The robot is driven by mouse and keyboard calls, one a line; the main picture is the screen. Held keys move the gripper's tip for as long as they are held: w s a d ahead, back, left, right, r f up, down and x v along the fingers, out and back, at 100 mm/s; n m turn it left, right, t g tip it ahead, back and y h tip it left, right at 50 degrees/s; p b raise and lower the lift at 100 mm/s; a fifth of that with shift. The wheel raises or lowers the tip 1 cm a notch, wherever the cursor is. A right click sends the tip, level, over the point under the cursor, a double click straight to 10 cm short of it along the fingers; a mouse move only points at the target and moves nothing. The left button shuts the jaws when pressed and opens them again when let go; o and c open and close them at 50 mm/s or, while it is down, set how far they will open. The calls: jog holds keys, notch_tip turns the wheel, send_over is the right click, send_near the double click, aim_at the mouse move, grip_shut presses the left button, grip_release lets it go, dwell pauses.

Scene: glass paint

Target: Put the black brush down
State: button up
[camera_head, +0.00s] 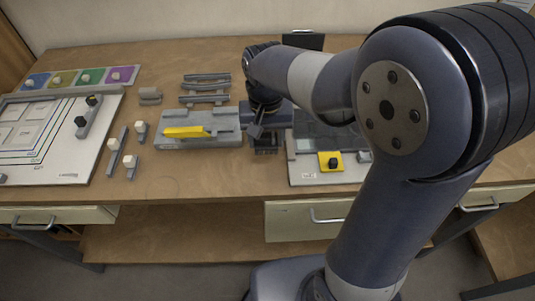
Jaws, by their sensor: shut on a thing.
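My gripper (257,132) is at the middle of the table, just right of a grey fixture with a yellow bar. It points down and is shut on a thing. A dark piece (266,144) shows just below the fingers. I take this to be the black brush, but it is small and mostly hidden by my gripper. I cannot tell whether it touches the table.
The grey fixture (172,143) holds a yellow bar (186,132). Grey racks (206,86) stand behind it. White-knobbed grey tools (129,163) lie left. A white board (73,165) carries a grey bar with dark knobs. A panel with a yellow block (330,161) is right.

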aim_at(266, 136)
jog(key=shift+f, duration=2.7)
jog(key=shift+f, duration=0.2)
jog(key=o, duration=0.9)
jog(key=shift+o, duration=0.2)
jog(key=shift+r, duration=0.1)
notch_tip(266, 136, up, 12)
jog(key=shift+r, duration=0.15)
